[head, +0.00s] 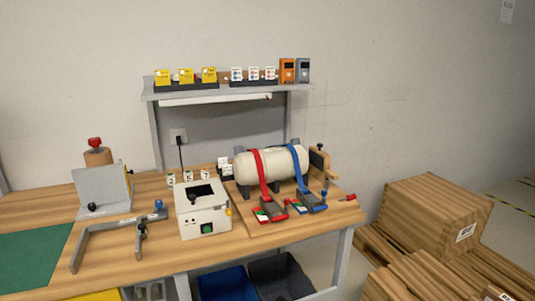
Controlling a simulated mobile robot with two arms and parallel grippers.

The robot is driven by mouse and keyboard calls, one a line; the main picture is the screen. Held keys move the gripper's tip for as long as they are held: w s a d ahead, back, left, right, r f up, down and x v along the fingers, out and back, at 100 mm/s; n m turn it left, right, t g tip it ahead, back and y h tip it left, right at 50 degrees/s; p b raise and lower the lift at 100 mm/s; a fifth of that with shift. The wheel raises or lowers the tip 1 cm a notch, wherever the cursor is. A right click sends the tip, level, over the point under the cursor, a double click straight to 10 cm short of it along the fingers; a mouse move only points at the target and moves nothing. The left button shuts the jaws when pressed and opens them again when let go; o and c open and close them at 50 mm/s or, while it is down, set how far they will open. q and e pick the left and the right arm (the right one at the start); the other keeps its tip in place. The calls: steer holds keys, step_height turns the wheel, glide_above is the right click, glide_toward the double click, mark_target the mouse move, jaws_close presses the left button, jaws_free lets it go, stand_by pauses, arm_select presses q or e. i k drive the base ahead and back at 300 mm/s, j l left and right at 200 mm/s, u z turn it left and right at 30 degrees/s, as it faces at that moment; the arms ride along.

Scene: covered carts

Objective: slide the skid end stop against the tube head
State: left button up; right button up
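A cream tube (270,166) with rounded ends lies on its side on a wooden skid (335,213) at the right of the bench. A red strap (257,168) and a blue strap (297,165) go over it, each running down to a buckle at the front. The skid end stop appears to be the upright brown block (319,161) with dark fittings by the tube's right head. From this angle I cannot tell whether it touches the head or a gap lies between them. Neither of my grippers is in view.
A white box with a screen (203,211) stands left of the skid. A grey clamp (138,232) and a green mat (32,258) lie farther left. A shelf (225,88) with small boxes is above. Wooden crates (435,215) stand on the floor at right.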

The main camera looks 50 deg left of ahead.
mark_target(319, 166)
steer(key=u, duration=1.25)
steer(key=i+l, duration=0.35)
steer(key=i, duration=0.15)
steer(key=i+l, duration=0.7)
steer(key=i, duration=0.25)
steer(key=z, duration=0.05)
